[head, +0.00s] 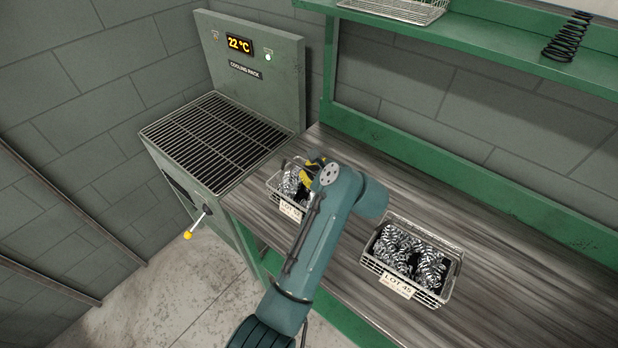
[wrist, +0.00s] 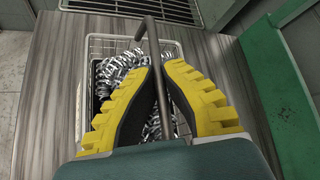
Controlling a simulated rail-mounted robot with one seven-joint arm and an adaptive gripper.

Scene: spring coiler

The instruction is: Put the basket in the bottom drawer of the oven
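A wire basket (head: 272,186) full of coiled springs, with a partly hidden "LOT" tag, is at the left end of the wooden bench. Its rim (wrist: 88,62) shows in the wrist view. My gripper (head: 312,170) is over its right side, and my arm hides part of it. In the wrist view my yellow-padded fingers (wrist: 161,66) close on either side of the basket's dark handle bar. I cannot tell if the basket is lifted off the bench. A second spring basket (head: 441,290), tagged "LOT 45", stands farther right. No oven labelled as such and no open drawer is in view.
A cooling rack (head: 217,138) with a black grate, a 22 °C display and a yellow-tipped lever (head: 196,221) adjoins the bench's left end. A green shelf (head: 480,40) above the bench holds a wire basket (head: 405,8) and a black spring (head: 568,38). Bare bench (head: 520,260) lies right.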

